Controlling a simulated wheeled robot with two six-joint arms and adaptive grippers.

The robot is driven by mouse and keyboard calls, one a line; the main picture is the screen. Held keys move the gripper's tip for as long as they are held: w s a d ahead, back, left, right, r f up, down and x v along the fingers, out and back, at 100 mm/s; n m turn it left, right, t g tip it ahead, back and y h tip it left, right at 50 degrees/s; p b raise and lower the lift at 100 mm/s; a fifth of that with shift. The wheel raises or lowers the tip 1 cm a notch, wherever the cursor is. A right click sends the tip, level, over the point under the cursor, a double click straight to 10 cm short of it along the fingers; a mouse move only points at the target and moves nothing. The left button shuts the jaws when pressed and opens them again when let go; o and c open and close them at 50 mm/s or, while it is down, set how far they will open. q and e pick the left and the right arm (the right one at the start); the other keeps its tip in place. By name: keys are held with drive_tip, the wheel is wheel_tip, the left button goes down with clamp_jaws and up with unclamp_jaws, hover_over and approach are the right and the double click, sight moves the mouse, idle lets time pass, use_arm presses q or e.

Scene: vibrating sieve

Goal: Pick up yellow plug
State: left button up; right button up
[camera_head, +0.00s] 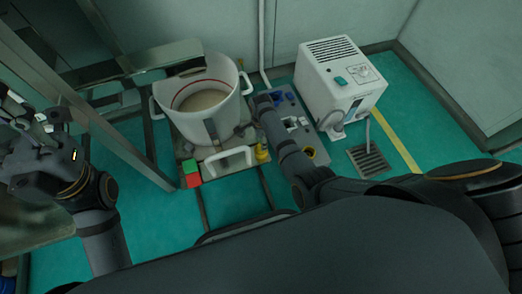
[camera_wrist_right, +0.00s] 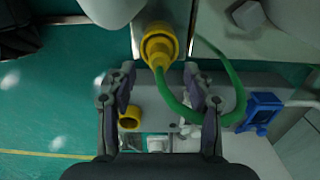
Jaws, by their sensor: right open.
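The yellow plug (camera_wrist_right: 159,45) is near the top centre of the right wrist view, with a green cable curving away to its right. In the head view the yellow plug (camera_head: 262,153) stands at the right side of the platform, just left of my right arm. My right gripper (camera_wrist_right: 159,84) is open, its two fingers apart on either side below the plug in the wrist view, with nothing held between them. The right gripper (camera_head: 263,103) is partly hidden by its own arm in the head view. My left gripper (camera_head: 38,150) is at the far left; its jaws are unclear.
A large white bucket (camera_head: 215,127) stands on the platform, beside red and green blocks (camera_head: 191,173). A yellow ring-like socket (camera_wrist_right: 129,118) and blue connector (camera_wrist_right: 262,111) are near the plug. A white machine (camera_head: 341,80) is at right. Metal frame bars (camera_head: 110,137) stand left.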

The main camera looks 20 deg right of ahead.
wheel_tip(320, 180, down, 3)
drive_tip(key=shift+s+r+b, duration=0.1)
drive_tip(key=shift+b, duration=0.95)
drive_tip(key=shift+f, duration=0.55)
drive_tip(key=shift+r, duration=0.1)
drive_tip(key=shift+c, duration=0.2)
clamp_jaws()
